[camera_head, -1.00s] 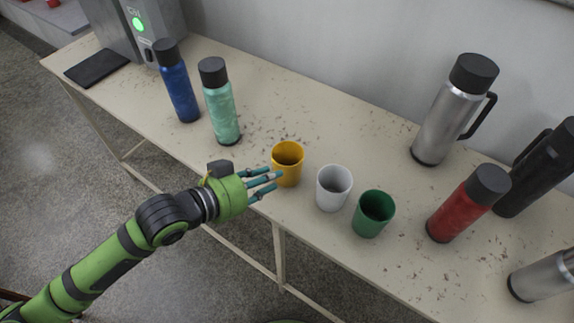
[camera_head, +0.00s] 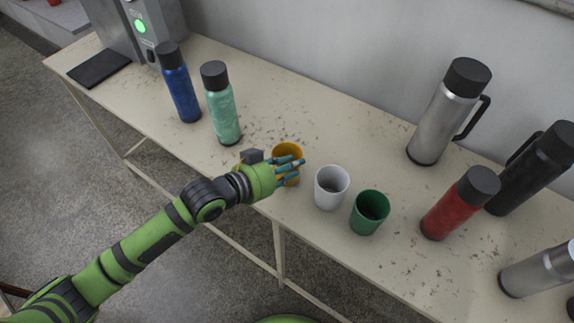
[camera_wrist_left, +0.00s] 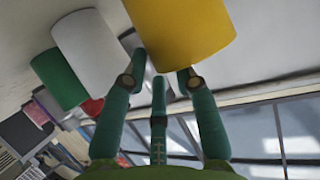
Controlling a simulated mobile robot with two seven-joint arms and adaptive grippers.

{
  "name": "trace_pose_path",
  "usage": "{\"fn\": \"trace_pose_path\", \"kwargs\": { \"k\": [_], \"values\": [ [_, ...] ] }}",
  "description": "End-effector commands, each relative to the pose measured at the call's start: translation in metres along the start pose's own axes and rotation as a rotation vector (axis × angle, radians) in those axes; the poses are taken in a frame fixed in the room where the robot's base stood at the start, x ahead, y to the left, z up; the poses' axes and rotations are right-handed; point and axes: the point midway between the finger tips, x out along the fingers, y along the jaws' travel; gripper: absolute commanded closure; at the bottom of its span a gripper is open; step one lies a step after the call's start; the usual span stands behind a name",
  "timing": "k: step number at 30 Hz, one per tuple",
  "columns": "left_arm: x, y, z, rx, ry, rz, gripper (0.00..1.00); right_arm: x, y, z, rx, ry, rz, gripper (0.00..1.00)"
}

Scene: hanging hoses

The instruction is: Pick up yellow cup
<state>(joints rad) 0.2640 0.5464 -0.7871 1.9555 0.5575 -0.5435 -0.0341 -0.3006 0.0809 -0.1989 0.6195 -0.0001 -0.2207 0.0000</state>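The yellow cup (camera_head: 287,149) stands upright on the table, partly hidden by the fingers of my left gripper (camera_head: 289,168). In the left wrist view the yellow cup (camera_wrist_left: 182,30) fills the upper middle. The teal fingers of my left gripper (camera_wrist_left: 160,75) are spread at the cup, with two on the outside and one between. They look open; the cup's edge overlaps the fingertips, and whether they touch it I cannot tell. My right gripper is not in view.
A white cup (camera_head: 331,187) and a green cup (camera_head: 370,212) stand close to the right of the yellow cup. A mint bottle (camera_head: 222,105) and a blue bottle (camera_head: 180,85) stand to the left. A red bottle (camera_head: 455,207) and a silver flask (camera_head: 440,125) stand right on the table (camera_head: 330,115).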

Motion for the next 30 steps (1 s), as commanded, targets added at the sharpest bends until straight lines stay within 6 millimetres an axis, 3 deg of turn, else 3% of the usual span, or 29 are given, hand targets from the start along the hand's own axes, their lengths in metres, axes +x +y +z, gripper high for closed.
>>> {"fn": "trace_pose_path", "kwargs": {
  "k": [1,2,16,22,26,30],
  "values": [
    [0.0,0.0,0.0,0.0,0.0,0.0,0.94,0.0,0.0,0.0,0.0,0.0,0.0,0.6],
    [0.0,0.0,0.0,0.0,0.0,0.0,1.0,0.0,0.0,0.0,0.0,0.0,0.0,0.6],
    [-0.001,0.0,-0.001,0.0,0.001,0.0,1.0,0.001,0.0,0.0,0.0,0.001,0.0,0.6],
    [-0.006,-0.001,-0.015,0.002,0.004,0.0,1.0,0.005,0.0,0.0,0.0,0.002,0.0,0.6],
    [-0.015,-0.002,-0.037,0.005,0.009,-0.001,1.0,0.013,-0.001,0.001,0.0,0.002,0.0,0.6],
    [-0.048,0.01,-0.041,0.003,0.0,0.001,1.0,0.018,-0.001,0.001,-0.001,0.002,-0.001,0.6]
  ]
}}
